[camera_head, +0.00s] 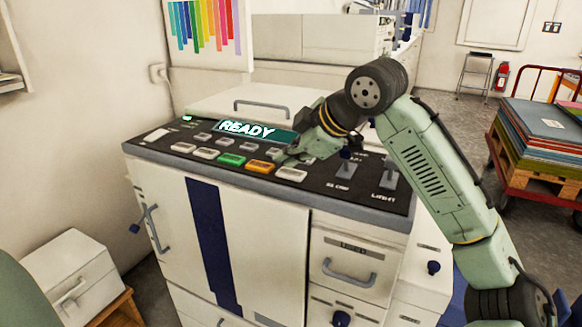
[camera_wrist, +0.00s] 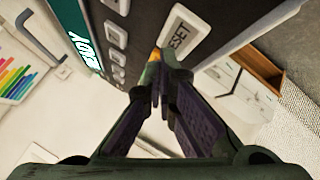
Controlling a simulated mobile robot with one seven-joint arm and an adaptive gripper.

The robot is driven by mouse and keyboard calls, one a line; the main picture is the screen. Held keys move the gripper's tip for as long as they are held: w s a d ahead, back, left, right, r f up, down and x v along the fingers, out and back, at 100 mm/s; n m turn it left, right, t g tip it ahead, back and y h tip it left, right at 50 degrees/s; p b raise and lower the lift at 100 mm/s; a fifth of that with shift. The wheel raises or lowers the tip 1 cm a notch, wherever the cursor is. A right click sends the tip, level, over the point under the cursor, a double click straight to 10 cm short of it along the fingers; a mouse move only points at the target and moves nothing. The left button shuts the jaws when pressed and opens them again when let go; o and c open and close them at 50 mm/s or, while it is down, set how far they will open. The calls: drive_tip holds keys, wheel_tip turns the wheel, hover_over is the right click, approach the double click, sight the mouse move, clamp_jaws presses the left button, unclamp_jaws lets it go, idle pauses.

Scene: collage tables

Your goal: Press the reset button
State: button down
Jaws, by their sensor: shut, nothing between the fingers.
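The reset button (camera_wrist: 181,38) is a pale rectangular key marked RESET, just beyond my fingertips in the wrist view. In the head view, the white key (camera_head: 291,174) right of the orange button (camera_head: 260,166) appears to be the same one. My gripper (camera_head: 281,158) is shut and empty, pointing down at the panel by the back edge of this key. In the wrist view the fingers of my gripper (camera_wrist: 163,80) come together next to the button, with a bit of orange showing behind them. I cannot tell whether the tips touch the panel.
The dark control panel (camera_head: 149,149) also holds a green button (camera_head: 231,160), several white and grey keys, a lit READY display (camera_head: 246,129), and levers (camera_head: 389,178) on the right. A cart (camera_head: 540,160) with stacked boards stands at the far right.

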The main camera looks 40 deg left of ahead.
sight(289, 174)
drive_tip(key=shift+r, duration=0.1)
wheel_tip(289, 174, up, 5)
drive_tip(key=p, duration=0.5)
idle(0.4)
idle(0.6)
